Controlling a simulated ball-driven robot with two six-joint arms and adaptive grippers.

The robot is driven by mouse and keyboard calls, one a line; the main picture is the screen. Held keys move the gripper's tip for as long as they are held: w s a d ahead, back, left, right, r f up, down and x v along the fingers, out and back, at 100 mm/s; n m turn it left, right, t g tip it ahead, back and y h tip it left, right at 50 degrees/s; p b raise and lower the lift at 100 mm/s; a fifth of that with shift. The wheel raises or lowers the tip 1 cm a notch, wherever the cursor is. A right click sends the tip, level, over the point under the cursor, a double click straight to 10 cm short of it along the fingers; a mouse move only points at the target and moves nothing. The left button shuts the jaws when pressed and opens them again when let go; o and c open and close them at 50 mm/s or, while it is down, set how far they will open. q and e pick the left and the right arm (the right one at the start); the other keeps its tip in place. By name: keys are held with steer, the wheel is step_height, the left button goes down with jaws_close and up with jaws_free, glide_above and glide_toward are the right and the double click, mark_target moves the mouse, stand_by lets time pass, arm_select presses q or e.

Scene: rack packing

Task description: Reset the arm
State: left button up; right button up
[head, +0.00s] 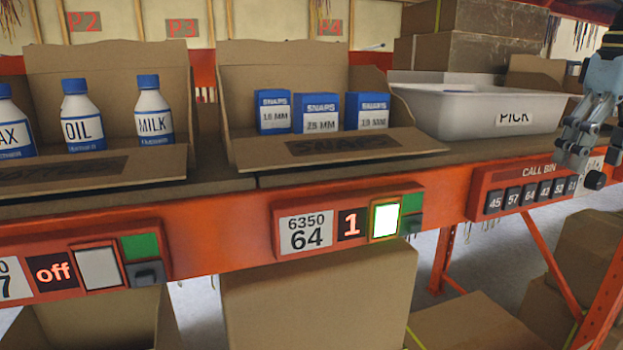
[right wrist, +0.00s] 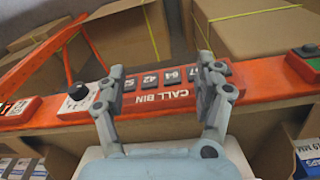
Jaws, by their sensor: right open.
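My right gripper (head: 582,140) is at the right edge of the head view, in front of the shelf and close to the call bin panel (head: 530,183). In the right wrist view my right gripper (right wrist: 172,88) has its two fingers spread apart with nothing held between them. The call bin panel (right wrist: 165,92) appears upside down behind the fingers; whether they touch it is unclear. My left gripper is in neither view.
A cardboard bin (head: 330,152) holds blue-and-white snaps boxes (head: 320,113). Another bin (head: 95,178) holds bottles (head: 83,115). A white PICK tray (head: 455,110) stands at right. A lit button (head: 385,220) sits on the orange rail (head: 220,235). Cartons (head: 310,300) stand below.

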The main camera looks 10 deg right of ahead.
steer(key=s+a+f+n, duration=0.1)
steer(key=s+a+f, duration=0.1)
steer(key=s+f, duration=0.35)
steer(key=s+a+f+n+y, duration=0.1)
steer(key=s+a+f+n, duration=0.1)
steer(key=f, duration=0.7)
steer(key=s+a+f+n, duration=0.1)
steer(key=s+a+f, duration=0.1)
steer(key=s+f, duration=0.35)
steer(key=s+a+f+m+t+h, duration=0.1)
steer(key=s+a+f, duration=0.15)
steer(key=a, duration=0.55)
steer(key=s+a+f+m+t, duration=0.1)
steer(key=s+a+f+t, duration=0.15)
steer(key=a, duration=0.65)
steer(key=s+d+f+g+b, duration=0.15)
steer(key=f+b, duration=0.45)
steer(key=f, duration=1.4)
steer(key=s+d+f+g+b, duration=0.15)
steer(key=f+b, duration=0.45)
steer(key=f, duration=1.5)
steer(key=s+f+b, duration=0.4)
steer(key=s+f, duration=0.4)
steer(key=f, duration=0.3)
steer(key=s+d+f+b, duration=0.1)
steer(key=s+f+b, duration=0.3)
steer(key=s+f, duration=0.5)
step_height(320, 180, down, 3)
steer(key=shift+s+r+b, duration=0.15)
steer(key=shift+b, duration=0.2)
